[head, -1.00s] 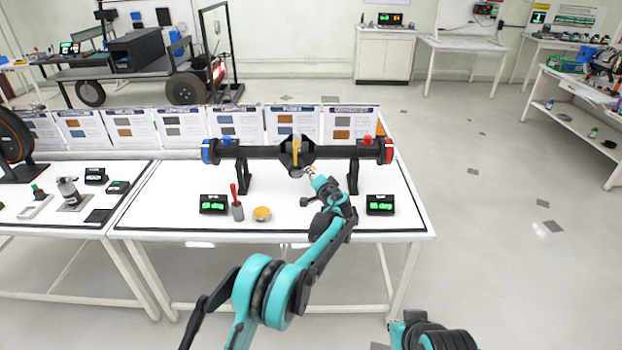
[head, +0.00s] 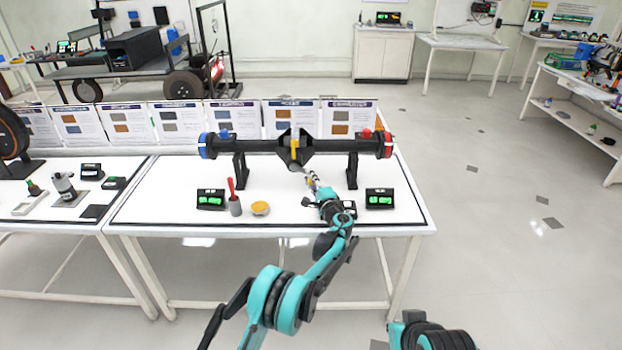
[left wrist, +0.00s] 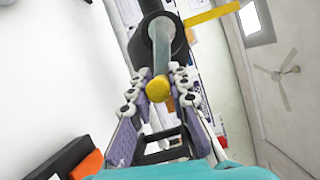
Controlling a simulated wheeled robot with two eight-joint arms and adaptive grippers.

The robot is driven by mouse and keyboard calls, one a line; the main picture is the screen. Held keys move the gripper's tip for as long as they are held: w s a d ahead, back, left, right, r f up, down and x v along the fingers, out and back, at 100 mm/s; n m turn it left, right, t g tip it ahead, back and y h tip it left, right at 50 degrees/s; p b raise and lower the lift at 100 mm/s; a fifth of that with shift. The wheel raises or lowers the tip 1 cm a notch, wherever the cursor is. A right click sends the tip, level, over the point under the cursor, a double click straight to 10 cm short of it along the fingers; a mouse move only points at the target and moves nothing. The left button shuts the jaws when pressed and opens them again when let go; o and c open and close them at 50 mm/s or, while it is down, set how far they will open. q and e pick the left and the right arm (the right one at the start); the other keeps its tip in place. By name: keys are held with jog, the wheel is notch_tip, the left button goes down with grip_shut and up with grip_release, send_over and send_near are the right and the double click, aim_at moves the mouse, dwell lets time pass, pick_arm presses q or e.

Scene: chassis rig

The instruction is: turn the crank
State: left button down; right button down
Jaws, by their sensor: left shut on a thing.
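The crank rig is a black horizontal axle tube (head: 260,147) on two black stands, with a blue left end and a red right end. A yellow bar (head: 294,150) shows upright at its middle housing; a yellow bar also shows at the top of the left wrist view (left wrist: 212,14). The crank's yellow-tipped handle (left wrist: 157,89) sits between the fingertips of my left gripper (left wrist: 160,87), with a grey rod behind it. In the head view my left gripper (head: 312,179) is just below and right of the housing, shut on the handle. My right gripper is outside the frame.
Two black displays with green readouts, left (head: 211,199) and right (head: 380,198), stand on the white table (head: 160,205). A grey cup (head: 235,206) with a red-handled tool and a yellow dish (head: 260,208) are left of my arm. Another display is partly hidden behind my wrist.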

pick_arm(q)
jog(key=shift+f, duration=0.15)
dwell(0.3)
jog(key=c, duration=1.4)
grip_release()
jog(key=shift+s, duration=0.1)
jog(key=v, duration=1.1)
jog(key=shift+s+d+f, duration=0.15)
jog(key=shift+s+f, duration=0.05)
jog(key=shift+s, duration=0.15)
